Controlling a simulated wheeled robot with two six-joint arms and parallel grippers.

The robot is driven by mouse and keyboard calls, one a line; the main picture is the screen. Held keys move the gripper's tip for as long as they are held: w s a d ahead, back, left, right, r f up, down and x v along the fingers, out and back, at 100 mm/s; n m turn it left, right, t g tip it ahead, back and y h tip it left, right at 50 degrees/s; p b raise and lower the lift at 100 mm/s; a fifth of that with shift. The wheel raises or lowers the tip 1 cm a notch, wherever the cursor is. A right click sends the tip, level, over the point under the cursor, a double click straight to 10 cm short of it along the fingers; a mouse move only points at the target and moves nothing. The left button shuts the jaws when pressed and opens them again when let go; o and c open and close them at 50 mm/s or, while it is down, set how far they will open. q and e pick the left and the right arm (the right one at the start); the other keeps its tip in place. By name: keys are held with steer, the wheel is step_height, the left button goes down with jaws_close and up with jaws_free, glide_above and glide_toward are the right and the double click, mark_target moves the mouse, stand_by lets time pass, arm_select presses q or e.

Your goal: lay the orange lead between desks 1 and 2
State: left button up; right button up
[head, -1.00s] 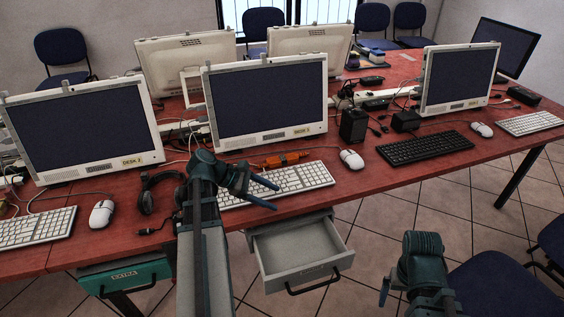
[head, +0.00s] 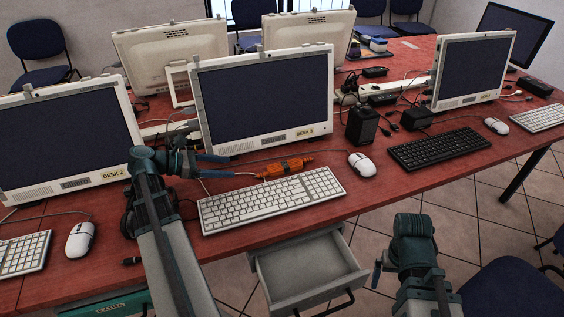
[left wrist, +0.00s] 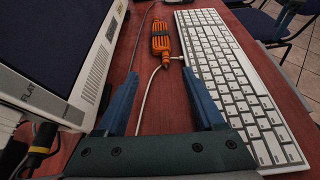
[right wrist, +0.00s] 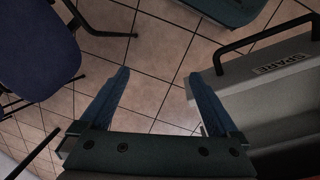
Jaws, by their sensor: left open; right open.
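The orange lead (head: 283,166) lies bundled with a dark band on the red desk, between the DESK 3 monitor (head: 262,100) and the white keyboard (head: 270,198). It also shows ahead of the fingers in the left wrist view (left wrist: 161,42). My left gripper (head: 230,166) is open and empty, left of the lead and apart from it. My right gripper (head: 378,272) is open and empty, over the floor in front of the desk. The DESK 2 monitor (head: 65,140) stands at the left. No desk 1 label is readable.
A white mouse (head: 362,164) and a black speaker (head: 361,126) stand right of the lead. A pale cable (left wrist: 150,95) runs beside it. A grey drawer (head: 310,272) hangs open below the desk. Headphones (head: 128,222) are partly behind my left arm.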

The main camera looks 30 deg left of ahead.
mark_target(267, 169)
arm_select(q)
steer(key=b+x, duration=0.5)
steer(key=x, duration=0.9)
steer(key=shift+s+f, duration=0.1)
steer(key=shift+s, duration=0.05)
jaws_close()
